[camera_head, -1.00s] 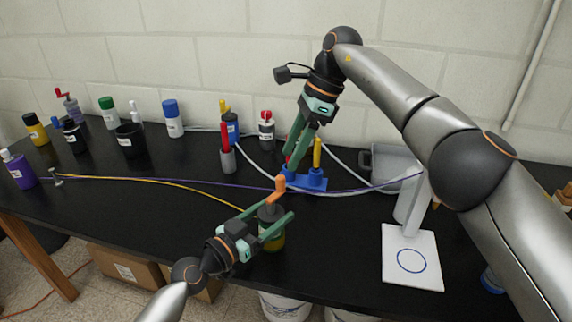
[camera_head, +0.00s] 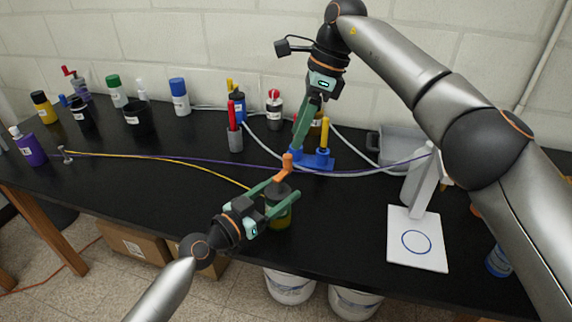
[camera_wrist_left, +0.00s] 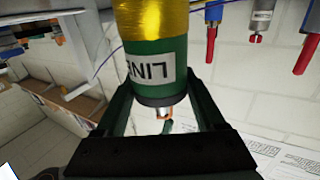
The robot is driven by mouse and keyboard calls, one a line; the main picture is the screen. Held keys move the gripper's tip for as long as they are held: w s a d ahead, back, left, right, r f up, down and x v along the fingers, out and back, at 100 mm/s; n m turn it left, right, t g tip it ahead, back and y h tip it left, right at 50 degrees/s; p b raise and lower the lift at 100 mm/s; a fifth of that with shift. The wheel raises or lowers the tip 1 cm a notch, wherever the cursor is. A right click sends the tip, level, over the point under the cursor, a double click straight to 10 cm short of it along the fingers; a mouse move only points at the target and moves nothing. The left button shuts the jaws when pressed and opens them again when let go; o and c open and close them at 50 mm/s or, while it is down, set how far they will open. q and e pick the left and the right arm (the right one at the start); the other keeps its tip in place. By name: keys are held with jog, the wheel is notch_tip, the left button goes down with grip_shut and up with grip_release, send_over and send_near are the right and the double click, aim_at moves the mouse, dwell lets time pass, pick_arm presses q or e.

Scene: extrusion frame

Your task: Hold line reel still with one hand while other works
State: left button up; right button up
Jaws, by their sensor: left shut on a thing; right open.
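The line reel (camera_head: 281,214) stands upright near the table's front edge. It has a dark green top and a yellow lower part. My left gripper (camera_head: 287,190) is shut on it, one finger on each side. The left wrist view shows the labelled green band of the reel (camera_wrist_left: 155,65) between the fingers, upside down. An orange piece (camera_head: 287,166) shows just above the reel. A yellow line (camera_head: 205,172) and a purple line (camera_head: 215,163) run left to a small post (camera_head: 67,155). My right gripper (camera_head: 300,143) is open, pointing down above a blue stand (camera_head: 319,160); its fingers overlap in view.
The blue stand holds a yellow-handled tool (camera_head: 324,133). Several bottles line the back. A white card with a blue ring (camera_head: 408,260) and a grey bin (camera_head: 398,150) are at right. The front left is clear.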

aim_at(288, 155)
jog(key=s+a+r+m+t+h, duration=0.25)
jog(key=s+m+t, duration=0.2)
jog(key=m, duration=1.15)
jog(key=shift+h, duration=0.45)
jog(key=x, duration=0.7)
jog(key=w+x, duration=0.1)
jog(key=x, duration=0.2)
jog(key=shift+w+d, duration=0.2)
jog(key=shift+d, duration=0.05)
jog(key=shift+t, duration=0.25)
grip_shut()
